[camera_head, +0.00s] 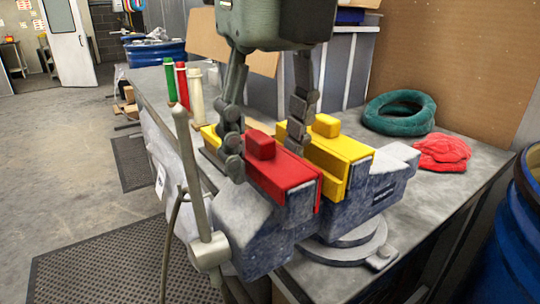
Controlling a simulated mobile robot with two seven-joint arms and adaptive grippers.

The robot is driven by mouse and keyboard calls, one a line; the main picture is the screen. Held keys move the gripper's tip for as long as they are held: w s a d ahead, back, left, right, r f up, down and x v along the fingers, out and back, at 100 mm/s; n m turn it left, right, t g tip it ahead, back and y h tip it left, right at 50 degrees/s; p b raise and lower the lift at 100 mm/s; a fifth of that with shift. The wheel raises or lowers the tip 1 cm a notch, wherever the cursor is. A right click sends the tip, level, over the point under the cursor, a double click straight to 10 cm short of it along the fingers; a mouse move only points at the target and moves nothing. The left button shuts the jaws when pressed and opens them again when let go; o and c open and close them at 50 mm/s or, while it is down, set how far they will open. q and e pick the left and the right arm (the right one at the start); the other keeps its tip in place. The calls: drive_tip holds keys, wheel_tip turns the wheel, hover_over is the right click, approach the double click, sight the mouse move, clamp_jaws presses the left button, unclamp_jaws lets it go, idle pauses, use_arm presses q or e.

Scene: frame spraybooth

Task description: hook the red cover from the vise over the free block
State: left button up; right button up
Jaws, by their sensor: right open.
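The red cover (285,174), with a raised tab on top, sits over the near jaw of the grey-blue vise (245,222). A yellow cover (345,148) with a similar tab sits over the far jaw, just behind the red one. My right gripper (266,158) reaches down from the top, open. One finger overlaps the left end of the red cover; the other comes down between the red and yellow covers. I cannot tell whether either finger touches. I cannot make out a separate free block. My left gripper is not in view.
The vise stands on a grey bench (440,205). A green ring (399,111) and a red cloth (443,153) lie at the right. Green, red and cream cylinders stand at the back left. The vise handle (190,180) sticks up in front. A blue barrel (515,240) stands at the right.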

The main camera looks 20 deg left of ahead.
drive_tip(key=c, duration=0.9)
drive_tip(key=shift+r, duration=0.1)
